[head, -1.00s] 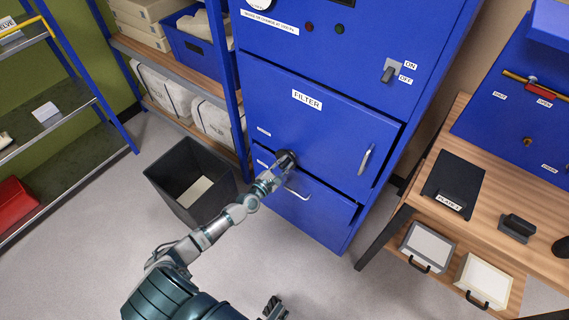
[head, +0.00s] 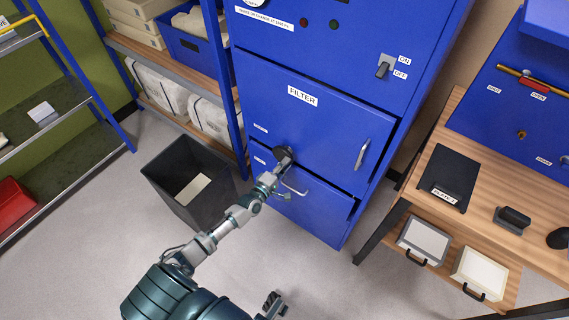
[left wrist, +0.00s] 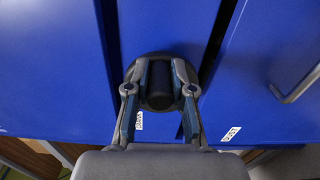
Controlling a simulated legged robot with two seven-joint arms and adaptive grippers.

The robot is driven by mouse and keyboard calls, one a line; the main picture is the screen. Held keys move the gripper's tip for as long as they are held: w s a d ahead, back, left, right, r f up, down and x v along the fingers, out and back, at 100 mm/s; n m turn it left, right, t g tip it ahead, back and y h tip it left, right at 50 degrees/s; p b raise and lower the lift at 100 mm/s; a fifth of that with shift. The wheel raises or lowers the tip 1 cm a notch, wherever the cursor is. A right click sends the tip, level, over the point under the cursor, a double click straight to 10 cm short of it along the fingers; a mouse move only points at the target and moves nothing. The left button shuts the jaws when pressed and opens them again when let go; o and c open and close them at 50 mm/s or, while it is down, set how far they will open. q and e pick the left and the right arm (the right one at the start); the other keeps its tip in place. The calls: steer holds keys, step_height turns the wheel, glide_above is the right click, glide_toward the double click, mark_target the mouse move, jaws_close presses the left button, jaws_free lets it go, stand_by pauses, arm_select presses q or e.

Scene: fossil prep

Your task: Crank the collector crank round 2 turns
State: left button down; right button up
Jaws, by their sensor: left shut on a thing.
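The collector crank (head: 282,152) is a dark round hub with a handle on the front of the blue collector cabinet (head: 330,120), low on the left by the seam under the FILTER door. In the left wrist view the dark crank handle (left wrist: 159,84) lies between the two fingers of my left gripper (left wrist: 160,88). My left gripper (head: 281,172) is shut on it, and it partly hides the crank in the head view. My right gripper (head: 272,304) shows only in part at the bottom edge, away from the cabinet; its jaw state is unclear.
A dark open bin (head: 190,185) stands on the floor left of the crank. A drawer handle (head: 294,188) is close beside my left gripper, and the FILTER door handle (head: 362,154) is farther right. A wooden bench (head: 465,150) stands at the right.

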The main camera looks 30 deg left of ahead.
mark_target(279, 160)
arm_select(q)
steer(key=m, duration=0.1)
steer(key=f+m, duration=0.1)
steer(key=m, duration=0.1)
steer(key=shift+s+f, duration=0.1)
steer(key=shift+f, duration=0.15)
steer(key=a+f+m, duration=0.1)
steer(key=m, duration=0.5)
steer(key=a+f+m, duration=0.1)
steer(key=m, duration=0.5)
steer(key=a+f+m+p, duration=0.1)
steer(key=m, duration=0.4)
steer(key=shift+a+m, duration=0.4)
arm_select(e)
step_height(279, 160, down, 2)
steer(key=shift+f, duration=0.25)
